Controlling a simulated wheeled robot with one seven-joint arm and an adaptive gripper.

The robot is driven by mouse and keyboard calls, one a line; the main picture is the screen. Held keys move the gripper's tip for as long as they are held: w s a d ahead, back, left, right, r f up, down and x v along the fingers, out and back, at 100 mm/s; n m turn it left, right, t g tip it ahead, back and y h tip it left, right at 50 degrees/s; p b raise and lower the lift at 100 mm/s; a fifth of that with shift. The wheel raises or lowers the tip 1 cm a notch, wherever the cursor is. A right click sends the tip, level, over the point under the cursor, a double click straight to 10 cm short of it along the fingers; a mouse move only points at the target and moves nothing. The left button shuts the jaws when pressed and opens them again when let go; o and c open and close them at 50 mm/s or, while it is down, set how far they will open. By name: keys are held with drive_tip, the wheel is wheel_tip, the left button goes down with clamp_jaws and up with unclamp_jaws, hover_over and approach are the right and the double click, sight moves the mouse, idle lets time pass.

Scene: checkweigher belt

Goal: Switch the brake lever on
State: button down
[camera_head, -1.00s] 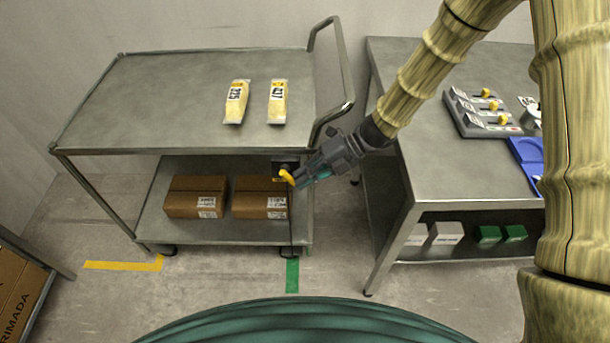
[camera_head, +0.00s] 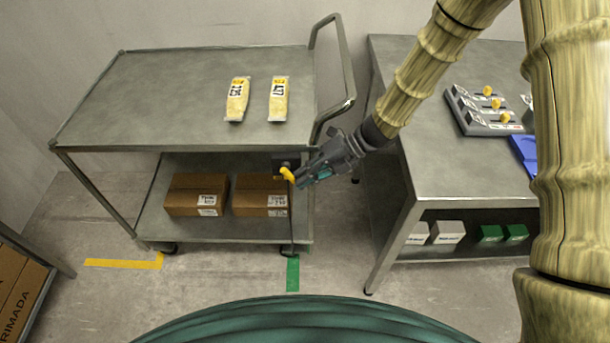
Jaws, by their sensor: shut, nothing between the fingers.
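The brake lever (camera_head: 287,174) is a small yellow handle on a dark bracket (camera_head: 280,160) at the right end of the grey trolley, between its two shelves. It slants down to the right. My gripper (camera_head: 299,183) is shut and empty, with its fingertips right at the lever's lower end. I cannot tell whether they touch it. A thin dark rod (camera_head: 291,225) runs down from the bracket area towards the floor.
The trolley top (camera_head: 180,95) carries two yellow packets (camera_head: 237,100). Two cardboard boxes (camera_head: 262,197) sit on its lower shelf. A grey table (camera_head: 440,165) stands right, holding a panel with yellow-knobbed levers (camera_head: 483,110) and a blue tray (camera_head: 525,152). Green tape (camera_head: 293,273) marks the floor.

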drive_tip(key=shift+f, duration=0.15)
drive_tip(key=a+f+b, duration=0.1)
drive_tip(key=a+f+y+b, duration=0.1)
drive_tip(key=f, duration=0.1)
drive_tip(key=shift+y+b, duration=0.3)
drive_tip(key=shift+b, duration=0.1)
idle(0.3)
drive_tip(key=shift+a, duration=0.15)
idle(0.7)
drive_tip(key=shift+r, duration=0.15)
